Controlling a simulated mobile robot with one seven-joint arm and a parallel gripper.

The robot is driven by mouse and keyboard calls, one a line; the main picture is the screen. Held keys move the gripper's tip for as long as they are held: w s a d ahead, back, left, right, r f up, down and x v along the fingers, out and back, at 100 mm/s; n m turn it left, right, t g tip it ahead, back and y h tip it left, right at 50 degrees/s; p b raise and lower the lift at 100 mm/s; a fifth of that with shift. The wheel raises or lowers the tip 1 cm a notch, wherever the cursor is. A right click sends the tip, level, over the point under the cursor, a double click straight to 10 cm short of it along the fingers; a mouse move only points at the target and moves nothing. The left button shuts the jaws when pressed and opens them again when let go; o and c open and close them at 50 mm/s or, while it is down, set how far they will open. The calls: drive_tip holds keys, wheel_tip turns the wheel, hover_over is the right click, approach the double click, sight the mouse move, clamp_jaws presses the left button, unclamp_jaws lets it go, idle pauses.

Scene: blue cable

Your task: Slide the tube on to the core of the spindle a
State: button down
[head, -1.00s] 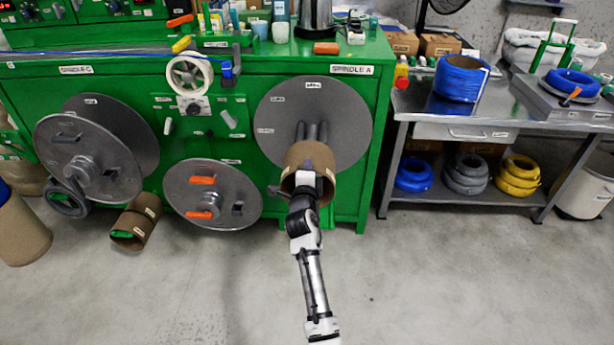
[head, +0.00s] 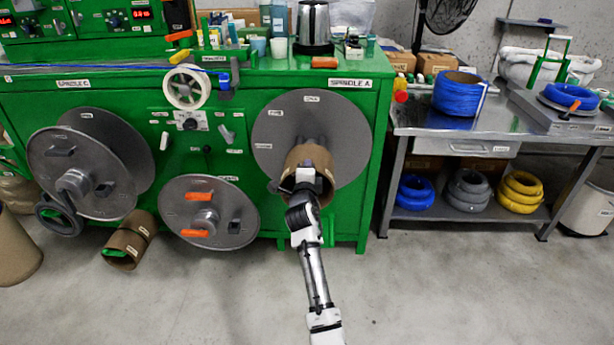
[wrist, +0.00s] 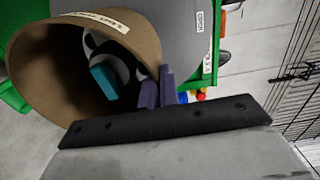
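Spindle A is a large grey disc (head: 268,125) on the front of the green machine. Grey core prongs (head: 311,141) stick out from its middle. The brown cardboard tube (head: 313,156) is at the front of the disc, over the lower part of the core, hiding most of it. In the wrist view the tube (wrist: 40,60) shows its open end, with grey-white and teal parts visible inside. My gripper (head: 306,180) is at the tube's near rim. Its fingers (wrist: 158,92) are close together on the rim wall, in the wrist view. How far the core reaches inside is unclear.
A second disc with orange handles (head: 175,205) stands left of the tube, and spindle C (head: 60,180) further left. A metal bench (head: 420,120) with cable coils stands at right. The floor in front is clear.

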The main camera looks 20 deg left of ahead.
sight(310, 148)
drive_tip(key=shift+b+x, duration=3.25)
drive_tip(key=shift+x, duration=0.6)
drive_tip(key=shift+w+a+b, duration=0.25)
drive_tip(key=shift+w+b, duration=0.25)
drive_tip(key=shift+w, duration=0.15)
drive_tip(key=shift+d+f, duration=0.1)
drive_tip(key=shift+b+x, duration=0.95)
drive_tip(key=shift+b, duration=0.2)
drive_tip(key=shift+w, duration=0.1)
drive_tip(key=shift+f+b, duration=0.55)
drive_tip(key=shift+b, duration=0.1)
